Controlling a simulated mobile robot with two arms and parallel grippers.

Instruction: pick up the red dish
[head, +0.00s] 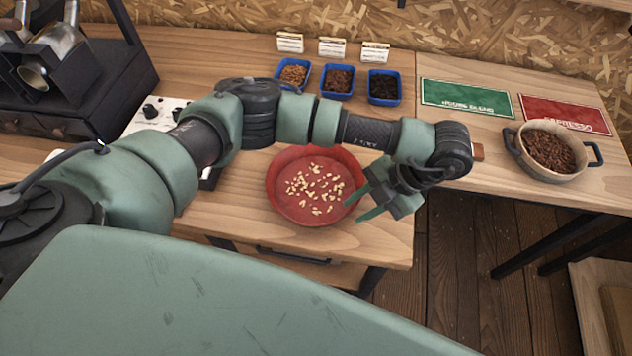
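The red dish (288,197) is round and shallow and sits on the wooden table near its front edge. Several pale beans (318,186) lie in it. My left gripper (354,212) is at the dish's right side, with its green fingers spread apart. One finger overlaps the dish's right rim in the head view and the other shows just outside it. I cannot tell whether either finger touches the dish. My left arm passes behind the dish and hides part of the table. My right gripper is not in view.
Three blue trays (338,93) of beans stand behind my arm, with white cards (332,47) behind them. A pot (560,175) of dark beans stands at right by green (466,98) and red (565,113) mats. A dark machine (75,85) stands at left.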

